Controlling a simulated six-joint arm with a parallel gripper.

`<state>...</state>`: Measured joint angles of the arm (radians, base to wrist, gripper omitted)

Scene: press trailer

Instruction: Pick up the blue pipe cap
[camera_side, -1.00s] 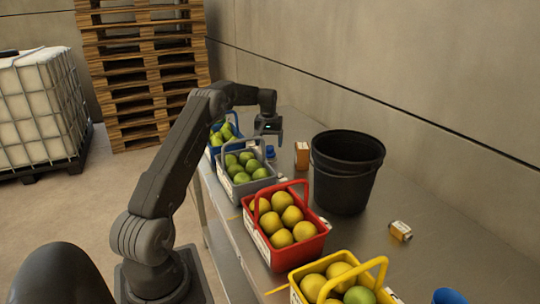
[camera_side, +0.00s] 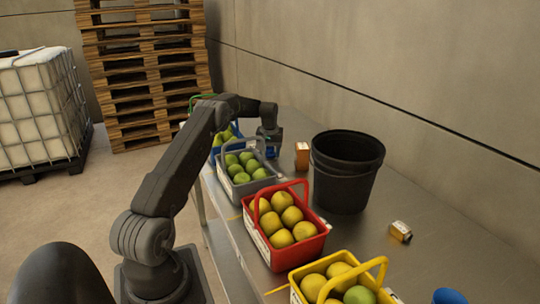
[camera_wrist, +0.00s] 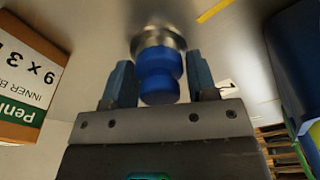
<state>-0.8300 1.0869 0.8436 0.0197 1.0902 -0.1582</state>
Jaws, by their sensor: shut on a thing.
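The blue pipe cap (camera_wrist: 160,76) is between the two fingers of my gripper (camera_wrist: 160,85) in the wrist view. A blurred, shiny metallic patch shows at its far end, and I cannot tell whether it is part of the cap or a reflection. My gripper is shut on the cap, low over the steel table. In the side view my gripper (camera_side: 270,148) points down at the far part of the table, between the grey basket and the orange box, and it mostly hides the cap.
A grey basket of green fruit (camera_side: 252,189), a red basket (camera_side: 267,251) and a yellow basket (camera_side: 300,276) line the table's left edge. A blue basket (camera_wrist: 292,55) stands close by. An orange box (camera_side: 302,157) and black bucket (camera_side: 345,185) are right of my gripper.

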